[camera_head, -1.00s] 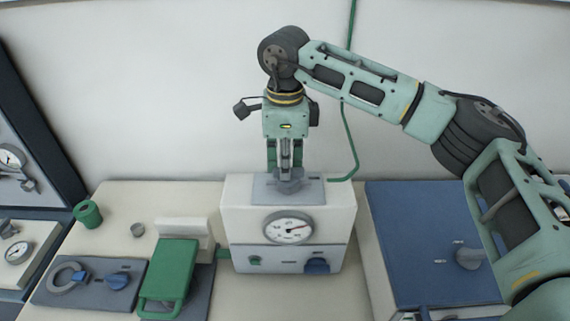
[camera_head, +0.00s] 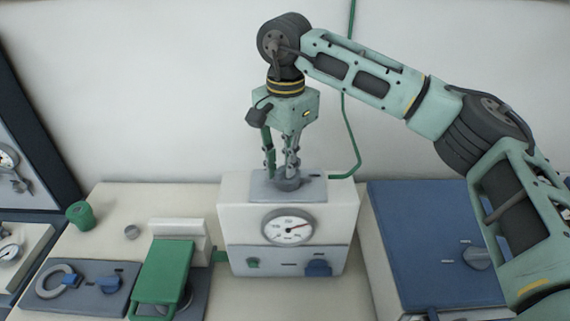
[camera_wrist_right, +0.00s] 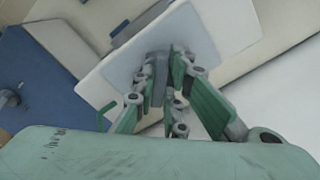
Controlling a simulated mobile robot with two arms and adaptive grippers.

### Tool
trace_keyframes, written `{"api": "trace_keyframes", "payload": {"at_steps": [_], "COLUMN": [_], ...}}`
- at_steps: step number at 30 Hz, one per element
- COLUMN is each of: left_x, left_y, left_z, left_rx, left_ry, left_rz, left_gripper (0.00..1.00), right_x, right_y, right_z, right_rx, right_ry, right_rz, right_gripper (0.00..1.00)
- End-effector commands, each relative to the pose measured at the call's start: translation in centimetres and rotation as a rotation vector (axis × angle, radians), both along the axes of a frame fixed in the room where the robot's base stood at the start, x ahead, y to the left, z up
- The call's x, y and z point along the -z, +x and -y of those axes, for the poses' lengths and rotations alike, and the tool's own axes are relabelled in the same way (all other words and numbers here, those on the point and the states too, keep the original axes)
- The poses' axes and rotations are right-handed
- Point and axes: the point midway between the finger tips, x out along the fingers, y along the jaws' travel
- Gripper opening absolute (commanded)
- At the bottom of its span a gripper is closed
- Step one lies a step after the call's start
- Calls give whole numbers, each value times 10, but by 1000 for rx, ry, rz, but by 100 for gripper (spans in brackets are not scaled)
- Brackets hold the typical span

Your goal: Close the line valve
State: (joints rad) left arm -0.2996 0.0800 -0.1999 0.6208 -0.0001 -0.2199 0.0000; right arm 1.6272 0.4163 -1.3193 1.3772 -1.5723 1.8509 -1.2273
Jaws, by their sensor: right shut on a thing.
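The line valve appears to be the grey knob (camera_head: 287,184) on top of the white gauge box (camera_head: 233,218). My right gripper (camera_head: 283,172) points straight down from above, with its fingers shut on this knob. In the right wrist view the fingers (camera_wrist_right: 161,82) close around the grey knob (camera_wrist_right: 157,63), which is partly hidden by them. My left gripper is not in view.
A blue box with a knob (camera_head: 410,235) stands to the right. To the left are a green-lidded device (camera_head: 165,270), a grey panel with a blue knob (camera_head: 70,298) and a green cup (camera_head: 81,214). A green hose (camera_head: 352,130) runs down the wall behind the gauge box.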

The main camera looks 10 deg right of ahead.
Motion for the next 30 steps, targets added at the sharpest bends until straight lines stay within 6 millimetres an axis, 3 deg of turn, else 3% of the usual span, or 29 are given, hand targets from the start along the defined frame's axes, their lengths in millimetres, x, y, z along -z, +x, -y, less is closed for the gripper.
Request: {"api": "trace_keyframes", "payload": {"at_steps": [18, 30], "left_x": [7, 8], "left_y": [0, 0], "left_z": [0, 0], "left_rx": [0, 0], "left_ry": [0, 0], "left_rz": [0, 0], "left_gripper": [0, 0], "right_x": [-3, -4], "right_y": [-2, -2], "right_z": [3, 5], "right_rx": [-549, -733], "right_ry": [3, 2], "right_rz": [6, 7], "right_gripper": [0, 0]}}
